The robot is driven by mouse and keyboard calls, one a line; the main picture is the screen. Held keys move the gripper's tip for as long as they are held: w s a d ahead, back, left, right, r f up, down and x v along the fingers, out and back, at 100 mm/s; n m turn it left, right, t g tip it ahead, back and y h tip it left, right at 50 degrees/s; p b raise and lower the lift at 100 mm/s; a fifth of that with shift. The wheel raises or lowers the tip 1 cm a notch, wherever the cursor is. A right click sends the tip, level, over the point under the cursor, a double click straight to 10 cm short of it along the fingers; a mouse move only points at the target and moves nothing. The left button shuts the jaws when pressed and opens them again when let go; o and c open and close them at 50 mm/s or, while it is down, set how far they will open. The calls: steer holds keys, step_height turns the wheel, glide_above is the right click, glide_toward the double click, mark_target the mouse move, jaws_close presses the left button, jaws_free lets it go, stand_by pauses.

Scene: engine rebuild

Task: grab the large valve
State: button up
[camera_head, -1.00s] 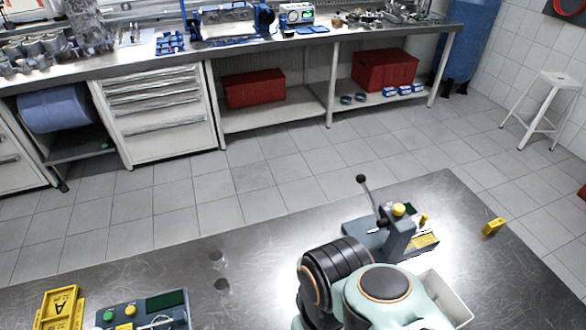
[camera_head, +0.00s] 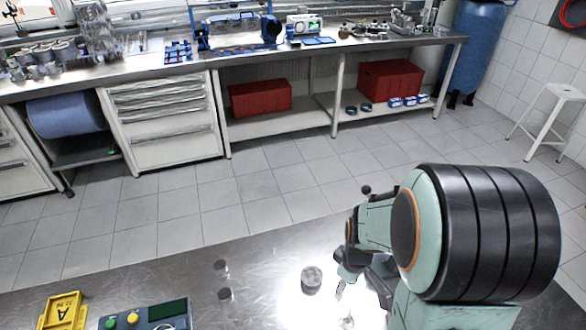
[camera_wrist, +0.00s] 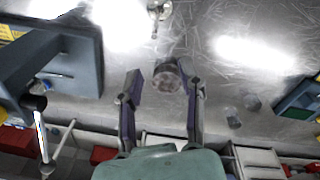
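A shiny metal part with a thin stem (camera_wrist: 157,12), which looks like a valve, stands on the steel table at the top of the wrist view. It also shows in the head view (camera_head: 347,322) near the bottom edge, in glare. A short grey round part (camera_wrist: 168,77) shows between my fingers in the wrist view, and at the table's middle in the head view (camera_head: 312,277). I cannot tell for sure which is the large valve. My gripper (camera_wrist: 164,84) is open, above the table, with nothing visibly held. In the head view my gripper (camera_head: 341,285) is right of the round part.
Two small shiny parts (camera_wrist: 232,117) (camera_wrist: 251,102) lie to the side. A grey lever device (camera_wrist: 85,60) stands close at the wrist view's left. A control box (camera_head: 150,314) and yellow part (camera_head: 62,310) sit at the head view's lower left.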

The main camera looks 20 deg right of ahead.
mark_target(353, 301)
steer(key=s+f, duration=0.1)
steer(key=s+d+f+g, duration=0.1)
steer(key=shift+f+m, duration=0.3)
steer(key=shift+m, duration=0.1)
step_height(353, 301, down, 6)
steer(key=shift+d+f, duration=0.1)
steer(key=shift+f, duration=0.15)
jaws_close()
